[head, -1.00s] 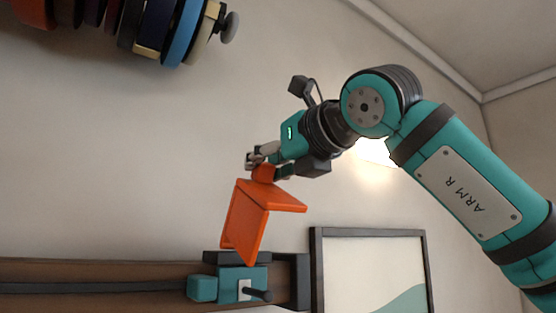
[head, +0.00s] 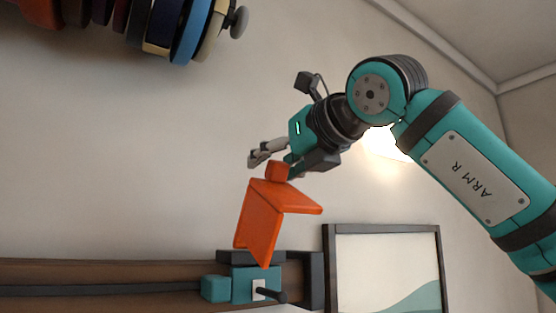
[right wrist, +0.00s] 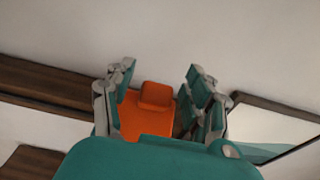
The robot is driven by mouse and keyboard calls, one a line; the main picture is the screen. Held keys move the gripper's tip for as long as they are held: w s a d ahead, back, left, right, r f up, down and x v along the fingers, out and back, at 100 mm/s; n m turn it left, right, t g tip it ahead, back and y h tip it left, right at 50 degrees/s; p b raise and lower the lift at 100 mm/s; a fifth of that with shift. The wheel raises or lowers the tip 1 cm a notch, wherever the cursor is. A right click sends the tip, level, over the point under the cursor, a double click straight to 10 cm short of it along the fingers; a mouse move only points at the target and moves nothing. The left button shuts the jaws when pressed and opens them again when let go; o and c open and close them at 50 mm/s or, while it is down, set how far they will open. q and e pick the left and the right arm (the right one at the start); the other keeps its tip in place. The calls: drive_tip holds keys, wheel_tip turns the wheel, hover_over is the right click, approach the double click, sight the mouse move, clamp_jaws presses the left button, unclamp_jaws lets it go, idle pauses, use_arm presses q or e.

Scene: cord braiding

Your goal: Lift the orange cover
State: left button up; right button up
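The orange cover (head: 260,222) is a bent, two-panel piece with a small block-shaped knob (head: 278,171) on top. In the head view its lower edge overlaps the teal block (head: 244,284) on the brown rail; whether they touch is unclear. My right gripper (head: 276,162) is at the knob, its fingers spread. In the right wrist view the orange knob (right wrist: 157,95) is between the two fingers (right wrist: 158,98), with a gap visible on each side. The cover's panel shows below the knob, partly hidden by my gripper's body. My left gripper is not in view.
A brown rail (head: 110,280) with a dark slot runs along the lower left. A dark-framed picture (head: 385,275) is right of the teal block. A row of coloured discs (head: 187,32) is at the upper left. The wall area left of the cover is clear.

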drive_tip(key=v, duration=1.2)
drive_tip(key=shift+d, duration=0.1)
